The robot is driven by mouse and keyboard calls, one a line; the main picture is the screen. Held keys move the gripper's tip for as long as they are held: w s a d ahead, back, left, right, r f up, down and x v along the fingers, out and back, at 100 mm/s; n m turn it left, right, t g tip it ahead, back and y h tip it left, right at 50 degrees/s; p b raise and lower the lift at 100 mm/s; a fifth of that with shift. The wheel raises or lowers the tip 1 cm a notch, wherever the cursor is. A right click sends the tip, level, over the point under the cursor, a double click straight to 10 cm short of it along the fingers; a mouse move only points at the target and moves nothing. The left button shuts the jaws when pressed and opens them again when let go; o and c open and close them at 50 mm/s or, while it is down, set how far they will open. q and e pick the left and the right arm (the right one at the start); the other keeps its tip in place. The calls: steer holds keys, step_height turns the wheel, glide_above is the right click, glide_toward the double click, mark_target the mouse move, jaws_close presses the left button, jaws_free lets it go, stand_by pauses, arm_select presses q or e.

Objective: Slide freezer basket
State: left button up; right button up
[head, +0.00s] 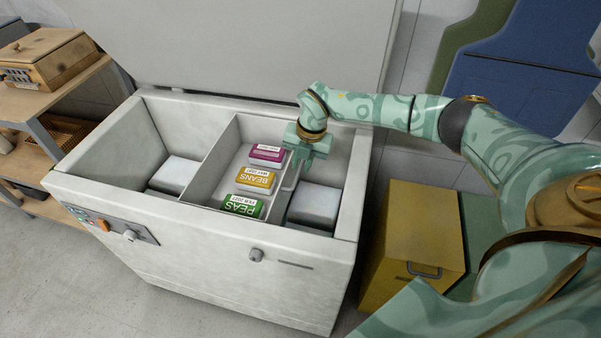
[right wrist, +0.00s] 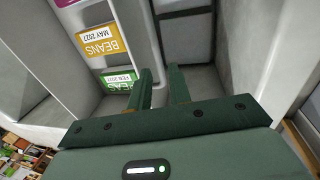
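The freezer basket (head: 208,172) is a light grey open bin inside the open chest freezer (head: 200,270), a little right of the middle. It holds a magenta pack (head: 267,153), a yellow BEANS pack (head: 255,181) and a green PEAS pack (head: 243,206). My right gripper (head: 296,170) points down at the basket's right side wall. In the right wrist view its two fingers (right wrist: 161,88) stand apart, near the basket's rim; I cannot tell whether they touch it. My left gripper is not in view.
White blocks lie on the freezer floor left (head: 174,174) and right (head: 315,203) of the basket. The raised lid (head: 240,45) stands behind. A yellow cabinet (head: 415,240) stands right of the freezer. A shelf with a wooden box (head: 48,57) is at the left.

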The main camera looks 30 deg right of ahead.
mark_target(298, 176)
steer(key=f, duration=0.2)
steer(key=f+b, duration=0.1)
steer(key=shift+w+a+f, duration=0.2)
steer(key=shift+w+a, duration=0.1)
steer(key=shift+r, duration=0.1)
steer(key=shift+s, duration=0.1)
jaws_close()
